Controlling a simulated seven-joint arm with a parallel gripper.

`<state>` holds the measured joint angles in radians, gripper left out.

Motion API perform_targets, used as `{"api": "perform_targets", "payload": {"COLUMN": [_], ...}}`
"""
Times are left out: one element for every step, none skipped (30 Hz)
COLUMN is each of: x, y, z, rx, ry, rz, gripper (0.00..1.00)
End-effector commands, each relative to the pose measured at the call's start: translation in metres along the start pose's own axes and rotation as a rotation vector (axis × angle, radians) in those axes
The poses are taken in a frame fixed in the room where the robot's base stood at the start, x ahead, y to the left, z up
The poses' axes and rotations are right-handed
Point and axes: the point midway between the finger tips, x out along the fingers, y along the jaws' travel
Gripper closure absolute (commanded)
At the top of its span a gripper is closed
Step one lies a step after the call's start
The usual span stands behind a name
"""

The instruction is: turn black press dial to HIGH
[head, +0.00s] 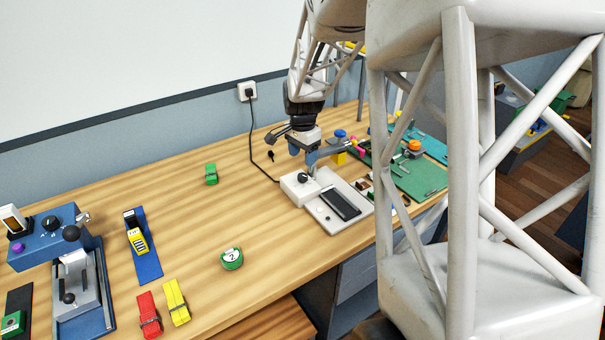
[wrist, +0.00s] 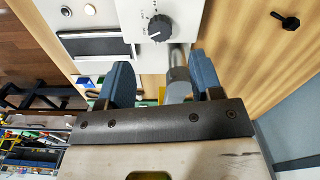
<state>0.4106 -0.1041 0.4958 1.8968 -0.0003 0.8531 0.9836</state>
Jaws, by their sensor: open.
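The black press dial (head: 303,178) is on the white box at the rear of a white press (head: 355,212) on the wooden table. In the wrist view the dial (wrist: 160,28) is a round black knob with light marks around it. In the wrist view my gripper (wrist: 163,82) shows two blue finger pads spread apart. No object is held between them. A grey press post or arm (wrist: 178,70) shows between and beyond the pads.
A black cord runs from the wall socket (head: 247,91) to the press. A blue press (head: 50,240) stands far left.

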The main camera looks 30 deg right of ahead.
Motion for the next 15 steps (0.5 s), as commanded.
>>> {"api": "perform_targets", "payload": {"x": [0.004, 0.006, 0.009, 0.012, 0.015, 0.019, 0.022, 0.026, 0.031, 0.035, 0.038, 0.043, 0.047, 0.051, 0.055], "y": [0.000, 0.000, 0.000, 0.000, 0.000, 0.000, 0.000, 0.000, 0.000, 0.000, 0.000, 0.001, 0.000, 0.000, 0.000], "z": [0.000, 0.000, 0.000, 0.000, 0.000, 0.000, 0.000, 0.000, 0.000, 0.000, 0.000, 0.000, 0.000, 0.000, 0.000], "rx": [0.000, 0.000, 0.000, 0.000, 0.000, 0.000, 0.000, 0.000, 0.000, 0.000, 0.000, 0.000, 0.000, 0.000, 0.000], "ry": [-0.001, -0.001, -0.001, -0.001, -0.001, -0.002, -0.001, -0.001, -0.001, -0.001, -0.001, -0.001, -0.001, -0.001, -0.001], "rz": [0.001, 0.001, 0.001, 0.001, 0.002, 0.002, 0.002, 0.001, 0.001, 0.002, 0.002, 0.002, 0.001, 0.001, 0.002], "gripper": [0.40, 0.40, 0.40, 0.40, 0.40, 0.40, 0.40, 0.40, 0.40, 0.40, 0.40, 0.40, 0.40, 0.40, 0.40]}}
